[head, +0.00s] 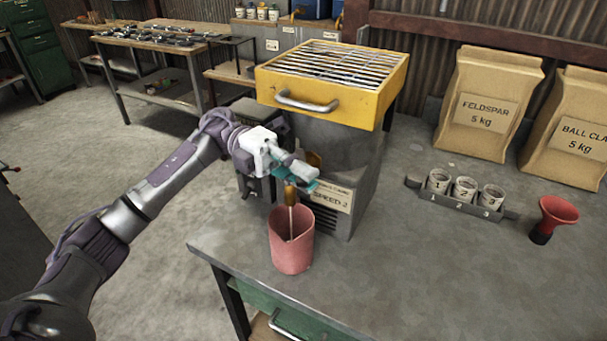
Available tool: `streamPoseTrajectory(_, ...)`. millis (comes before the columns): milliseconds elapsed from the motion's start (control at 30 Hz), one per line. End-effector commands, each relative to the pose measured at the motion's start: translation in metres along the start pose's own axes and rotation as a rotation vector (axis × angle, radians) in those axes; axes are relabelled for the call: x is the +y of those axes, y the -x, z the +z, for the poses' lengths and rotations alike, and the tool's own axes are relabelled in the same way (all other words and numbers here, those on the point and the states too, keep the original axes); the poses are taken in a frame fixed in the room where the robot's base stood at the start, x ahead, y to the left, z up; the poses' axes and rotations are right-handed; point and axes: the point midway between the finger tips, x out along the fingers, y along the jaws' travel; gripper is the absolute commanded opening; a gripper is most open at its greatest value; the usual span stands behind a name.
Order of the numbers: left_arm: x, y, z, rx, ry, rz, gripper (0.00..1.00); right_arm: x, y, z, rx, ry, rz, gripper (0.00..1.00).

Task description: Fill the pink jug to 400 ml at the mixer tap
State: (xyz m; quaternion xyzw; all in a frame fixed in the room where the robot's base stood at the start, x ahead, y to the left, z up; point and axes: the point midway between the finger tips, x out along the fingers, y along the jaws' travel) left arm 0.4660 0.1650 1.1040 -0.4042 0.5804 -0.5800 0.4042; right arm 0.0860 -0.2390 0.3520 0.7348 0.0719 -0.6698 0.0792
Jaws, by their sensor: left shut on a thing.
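The pink jug (291,254) stands upright on the grey bench, close to its front left corner, in front of the mixer. The mixer (352,148) is a grey machine with a yellow grated hopper and a "SPEED 2" label. Its brass-coloured tap (290,194) points down over the jug's mouth. A thin pale line, which looks like a stream, runs from it into the jug. My left gripper (302,178) is shut at the tap, above the jug, and its fingers hide part of it. The level and any scale in the jug cannot be read. My right gripper is out of view.
A rack of numbered cups (465,193) and a red funnel-shaped object (553,218) stand on the right. Paper sacks, feldspar (490,103) and ball clay (570,145), stand behind. The bench (400,275) is clear right of the jug.

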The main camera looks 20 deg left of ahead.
Motion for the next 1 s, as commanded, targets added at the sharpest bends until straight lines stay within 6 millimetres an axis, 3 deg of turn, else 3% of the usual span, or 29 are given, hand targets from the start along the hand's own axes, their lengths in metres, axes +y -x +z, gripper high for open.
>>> streamPoseTrajectory(100, 0.001, 0.000, 0.000, 0.000, 0.001, 0.002, 0.00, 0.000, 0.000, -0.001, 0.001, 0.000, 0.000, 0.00)
streamPoseTrajectory(133, 0.001, 0.000, 0.000, 0.000, 0.001, 0.002, 0.15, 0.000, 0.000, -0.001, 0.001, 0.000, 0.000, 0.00)
streamPoseTrajectory(267, 0.001, 0.000, 0.000, -0.001, 0.001, 0.002, 0.36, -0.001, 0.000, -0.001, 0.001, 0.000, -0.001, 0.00)
streamPoseTrajectory(667, 0.000, 0.007, 0.000, -0.002, 0.000, 0.001, 0.38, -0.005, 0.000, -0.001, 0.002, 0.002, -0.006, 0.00)
streamPoseTrajectory(1000, 0.000, 0.074, 0.001, -0.006, 0.001, 0.000, 0.38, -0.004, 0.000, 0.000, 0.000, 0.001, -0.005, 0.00)
